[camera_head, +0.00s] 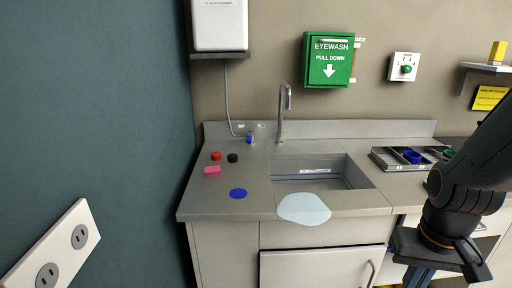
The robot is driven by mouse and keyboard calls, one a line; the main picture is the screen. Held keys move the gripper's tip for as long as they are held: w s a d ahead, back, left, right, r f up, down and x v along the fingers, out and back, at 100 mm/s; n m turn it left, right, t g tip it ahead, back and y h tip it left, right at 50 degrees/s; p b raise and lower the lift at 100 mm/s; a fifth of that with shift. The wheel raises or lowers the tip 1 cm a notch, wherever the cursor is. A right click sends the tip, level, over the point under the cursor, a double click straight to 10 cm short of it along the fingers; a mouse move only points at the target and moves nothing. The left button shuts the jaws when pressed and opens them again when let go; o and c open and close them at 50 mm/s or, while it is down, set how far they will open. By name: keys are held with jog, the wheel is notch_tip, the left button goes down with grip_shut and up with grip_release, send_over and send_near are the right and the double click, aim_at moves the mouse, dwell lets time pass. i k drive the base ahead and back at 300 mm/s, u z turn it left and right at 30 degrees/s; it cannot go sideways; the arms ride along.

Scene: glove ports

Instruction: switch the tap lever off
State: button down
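A grey gooseneck tap (281,112) stands upright behind the sink (315,184), its spout toward the basin. I cannot make out a separate lever on the tap at this size. A small blue-topped fitting (250,138) stands on the counter left of the tap, near the end of a thin grey hose; I cannot tell whether it is a lever, or how it is set. No water stream is visible. My dark arm fills the right edge, right of the sink and apart from the tap. My gripper and its fingers are not in view.
The counter (210,199) bears a red knob-like piece (216,156), a black one (232,158), a pink block (212,171), a blue disc (238,194) and a pale blue patch (304,208). A divided tray (387,164) sits right. A green eyewash box (329,60) hangs above.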

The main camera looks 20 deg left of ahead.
aim_at(249, 138)
jog(key=u, duration=0.6)
jog(key=i, duration=0.95)
